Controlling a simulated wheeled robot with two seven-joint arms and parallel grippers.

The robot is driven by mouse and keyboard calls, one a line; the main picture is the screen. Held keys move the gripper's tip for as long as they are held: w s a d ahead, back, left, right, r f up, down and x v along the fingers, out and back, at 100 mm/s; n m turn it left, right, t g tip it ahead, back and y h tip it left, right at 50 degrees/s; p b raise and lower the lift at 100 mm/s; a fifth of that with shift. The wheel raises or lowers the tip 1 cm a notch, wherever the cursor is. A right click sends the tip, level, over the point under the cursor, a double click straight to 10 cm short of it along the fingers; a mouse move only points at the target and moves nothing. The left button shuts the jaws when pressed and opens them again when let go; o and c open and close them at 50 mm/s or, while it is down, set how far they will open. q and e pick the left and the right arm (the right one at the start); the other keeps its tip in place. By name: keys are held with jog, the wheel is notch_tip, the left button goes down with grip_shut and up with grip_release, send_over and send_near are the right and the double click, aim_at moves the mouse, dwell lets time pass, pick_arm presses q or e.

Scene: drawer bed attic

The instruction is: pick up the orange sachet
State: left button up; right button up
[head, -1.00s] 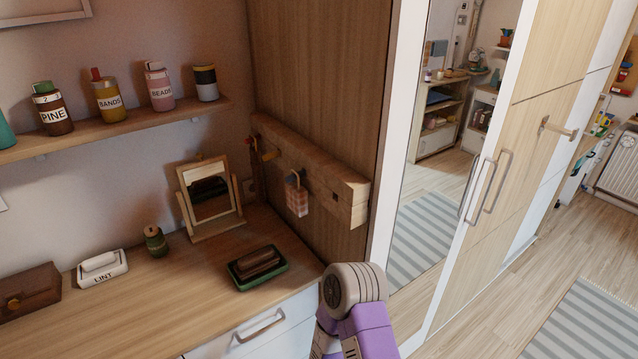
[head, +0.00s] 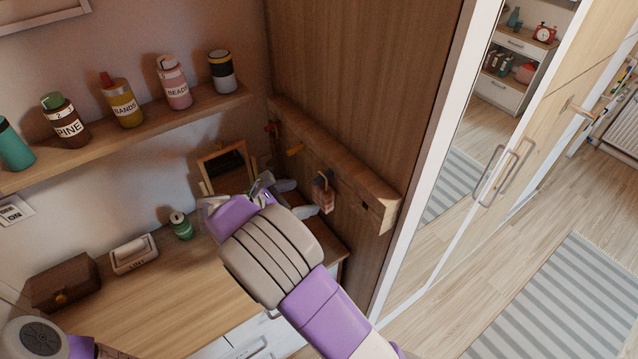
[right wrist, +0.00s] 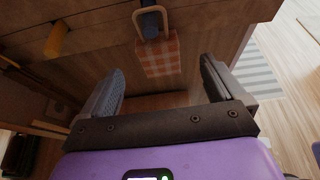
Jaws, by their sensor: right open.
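The orange sachet (head: 323,194), checked orange and white, hangs by a loop from a peg on the wooden rail beside the wardrobe. In the right wrist view the sachet (right wrist: 158,57) hangs upright, ahead of and between the two fingers. My right gripper (head: 298,198) is open and empty, just left of the sachet in the head view. In the right wrist view the right gripper (right wrist: 162,76) has its fingers spread wide on either side, apart from the sachet. My left gripper is out of view; only part of my left arm shows at the bottom left.
The wooden rail (head: 340,172) sticks out from the panel, with an orange peg (head: 295,150) left of the sachet. A mirror (head: 228,168) stands behind my right arm. A shelf (head: 140,128) holds several bottles. The floor at right is open.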

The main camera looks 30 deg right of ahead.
aim_at(317, 193)
jog(key=x, duration=0.7)
jog(key=shift+w+f, duration=0.1)
jog(key=c, duration=1)
